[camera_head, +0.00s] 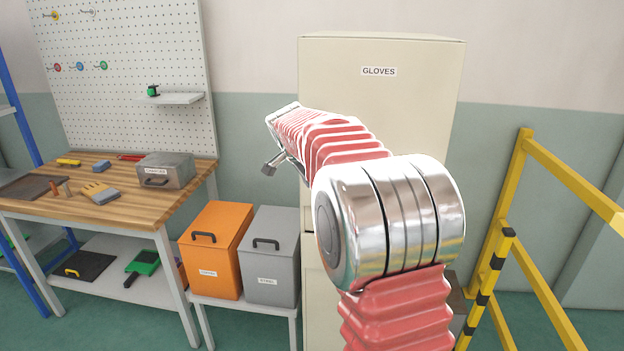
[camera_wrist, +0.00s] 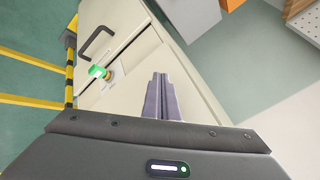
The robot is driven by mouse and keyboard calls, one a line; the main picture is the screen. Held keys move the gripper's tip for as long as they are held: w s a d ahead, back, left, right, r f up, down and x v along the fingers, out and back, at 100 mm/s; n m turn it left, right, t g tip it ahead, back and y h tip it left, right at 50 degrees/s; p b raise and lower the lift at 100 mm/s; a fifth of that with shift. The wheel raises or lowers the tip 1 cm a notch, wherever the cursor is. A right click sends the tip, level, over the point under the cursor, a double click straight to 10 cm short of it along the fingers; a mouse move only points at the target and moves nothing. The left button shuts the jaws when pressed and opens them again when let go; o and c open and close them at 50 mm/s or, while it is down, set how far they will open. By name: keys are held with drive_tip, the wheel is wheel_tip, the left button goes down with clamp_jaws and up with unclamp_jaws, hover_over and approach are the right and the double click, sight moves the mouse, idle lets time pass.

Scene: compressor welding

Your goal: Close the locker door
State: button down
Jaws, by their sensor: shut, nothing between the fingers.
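The locker is a tall cream cabinet (camera_head: 400,105) with a "GLOVES" label on its upper front, in the middle of the head view. My arm covers much of its front there. In the wrist view, a cream locker front (camera_wrist: 130,75) shows tilted, with a dark bar handle (camera_wrist: 97,42) and a green-lit piece (camera_wrist: 97,72) on a small fitting near it. A seam runs along the panel's right side. My gripper (camera_wrist: 160,77) is shut and empty, its fingers in front of the cream panel. I cannot tell whether they touch it, or how far the door stands open.
Orange (camera_head: 213,245) and grey (camera_head: 272,255) bins stand on a low stand left of the locker. A wooden workbench (camera_head: 125,215) with tools is farther left. A yellow railing (camera_head: 560,180) stands close on the right.

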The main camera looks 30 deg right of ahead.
drive_tip(key=s+a+r, duration=0.4)
drive_tip(key=a+r, duration=0.3)
drive_tip(key=r, duration=0.1)
drive_tip(key=shift+s+a, duration=0.2)
drive_tip(key=shift+s, duration=0.05)
idle(0.5)
drive_tip(key=s+a+f+n+g+y, duration=0.15)
drive_tip(key=s+a+f+n, duration=0.25)
drive_tip(key=s+f+n, duration=0.45)
drive_tip(key=s+a+f+n+y, duration=0.1)
drive_tip(key=s+a+n, duration=0.3)
drive_tip(key=s, duration=1)
drive_tip(key=s+a+f+n+t+y, duration=0.1)
drive_tip(key=s+a+f+n+y, duration=0.1)
drive_tip(key=s, duration=1.2)
drive_tip(key=shift+s+a+f+n, duration=0.4)
drive_tip(key=shift+a+f+n, duration=0.4)
drive_tip(key=shift+a+n, duration=0.4)
